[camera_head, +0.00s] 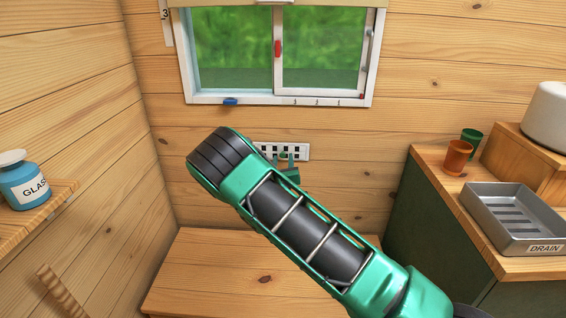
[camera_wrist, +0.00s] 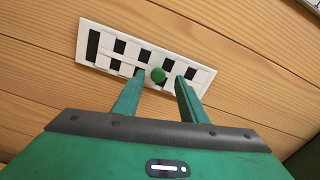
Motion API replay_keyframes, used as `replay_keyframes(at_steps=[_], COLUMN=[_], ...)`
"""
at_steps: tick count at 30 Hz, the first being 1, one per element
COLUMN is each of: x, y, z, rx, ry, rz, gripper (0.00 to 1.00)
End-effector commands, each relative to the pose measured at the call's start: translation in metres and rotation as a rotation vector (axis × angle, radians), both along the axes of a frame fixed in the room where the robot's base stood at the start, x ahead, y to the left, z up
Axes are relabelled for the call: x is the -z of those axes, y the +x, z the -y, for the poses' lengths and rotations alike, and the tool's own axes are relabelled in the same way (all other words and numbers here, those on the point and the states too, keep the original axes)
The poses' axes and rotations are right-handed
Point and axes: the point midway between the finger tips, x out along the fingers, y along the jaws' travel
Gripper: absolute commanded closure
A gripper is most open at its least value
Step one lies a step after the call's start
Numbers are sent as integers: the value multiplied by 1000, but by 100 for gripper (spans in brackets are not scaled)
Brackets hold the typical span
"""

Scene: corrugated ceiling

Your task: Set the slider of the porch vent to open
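The porch vent (camera_head: 301,153) is a white wall plate with dark slots, below the window. My arm hides part of it in the head view. The wrist view shows the whole length of the vent (camera_wrist: 104,38), tilted in the picture, with light and dark openings. The slider's round green knob (camera_wrist: 158,75) stands near the lower middle of the plate. My gripper (camera_wrist: 160,77) is open, with one finger on each side of the knob and visible gaps beside it. In the head view, my gripper (camera_head: 289,171) is at the vent's right half, partly hidden by my arm.
A window (camera_head: 277,98) with a red catch (camera_head: 277,48) and a blue piece on its sill is above. A wooden bench (camera_head: 215,275) is below. A counter on the right holds cups (camera_head: 457,157) and a drain tray (camera_head: 513,218).

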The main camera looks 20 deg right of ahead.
Motion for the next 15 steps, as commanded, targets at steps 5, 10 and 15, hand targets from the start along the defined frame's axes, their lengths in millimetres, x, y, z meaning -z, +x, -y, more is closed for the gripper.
replay_keyframes(at_steps=[5,10,15], x=[1,1,2], y=[-30,-60,-82], z=[-11,-20,-27], rx=[-2,-1,0], ry=[-3,-3,-2], rz=[-5,-4,-5], gripper=[61,61,61])
